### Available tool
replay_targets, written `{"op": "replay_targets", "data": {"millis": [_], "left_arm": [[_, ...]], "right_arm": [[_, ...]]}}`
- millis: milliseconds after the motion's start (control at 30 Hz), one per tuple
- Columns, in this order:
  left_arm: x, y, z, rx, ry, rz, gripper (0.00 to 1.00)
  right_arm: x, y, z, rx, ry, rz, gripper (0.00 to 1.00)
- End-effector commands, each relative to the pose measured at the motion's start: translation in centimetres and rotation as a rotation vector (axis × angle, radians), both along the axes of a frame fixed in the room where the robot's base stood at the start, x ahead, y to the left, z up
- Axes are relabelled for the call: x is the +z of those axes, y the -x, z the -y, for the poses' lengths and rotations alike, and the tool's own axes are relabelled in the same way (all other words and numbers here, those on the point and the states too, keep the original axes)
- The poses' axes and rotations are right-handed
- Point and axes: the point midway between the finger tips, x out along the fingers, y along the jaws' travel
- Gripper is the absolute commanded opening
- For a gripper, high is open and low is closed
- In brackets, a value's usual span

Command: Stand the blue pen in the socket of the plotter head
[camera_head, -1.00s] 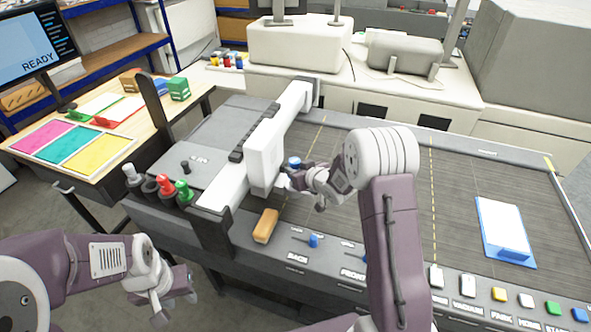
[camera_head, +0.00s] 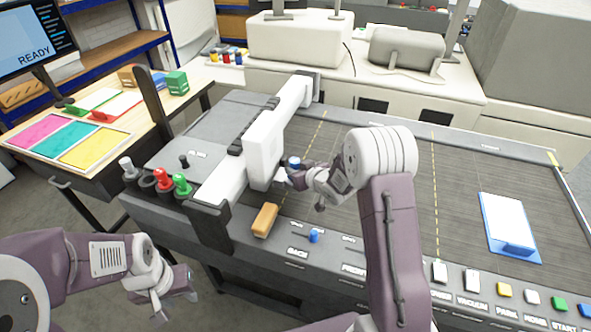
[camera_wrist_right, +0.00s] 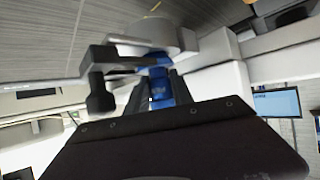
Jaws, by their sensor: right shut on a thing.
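The blue pen (camera_head: 294,162) is beside the white plotter head (camera_head: 264,158) on the gantry. My right gripper (camera_head: 290,178) is shut on the pen. In the right wrist view the blue pen (camera_wrist_right: 160,85) shows between the fingers of the right gripper (camera_wrist_right: 155,95), close to a pale ring-like part of the head (camera_wrist_right: 150,38). I cannot tell whether the pen is inside the socket; its lower end is hidden.
A pen rack with red (camera_head: 162,177) and green (camera_head: 182,184) pens stands at the bed's left corner. A tan block (camera_head: 265,220) lies near the front edge. A blue-edged white pad (camera_head: 508,226) lies at the right.

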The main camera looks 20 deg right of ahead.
Motion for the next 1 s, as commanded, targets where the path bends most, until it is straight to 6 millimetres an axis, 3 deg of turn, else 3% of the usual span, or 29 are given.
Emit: {"op": "replay_targets", "data": {"millis": [267,300,367,1000], "left_arm": [[-0.12,0.0,0.0,0.0,0.0,0.0,0.36],[-0.12,0.0,0.0,0.0,0.0,0.0,0.36],[-0.11,0.0,0.0,0.0,0.0,0.0,0.36],[-0.22,0.0,0.0,0.0,0.0,0.0,0.36]], "right_arm": [[-0.13,-0.01,0.0,0.0,0.0,0.0,0.0],[-0.13,-0.01,0.0,0.0,0.0,0.0,0.36],[-0.13,-0.01,0.0,0.0,0.0,0.0,0.53],[0.01,0.26,0.19,-0.003,0.001,0.0,0.53]]}}
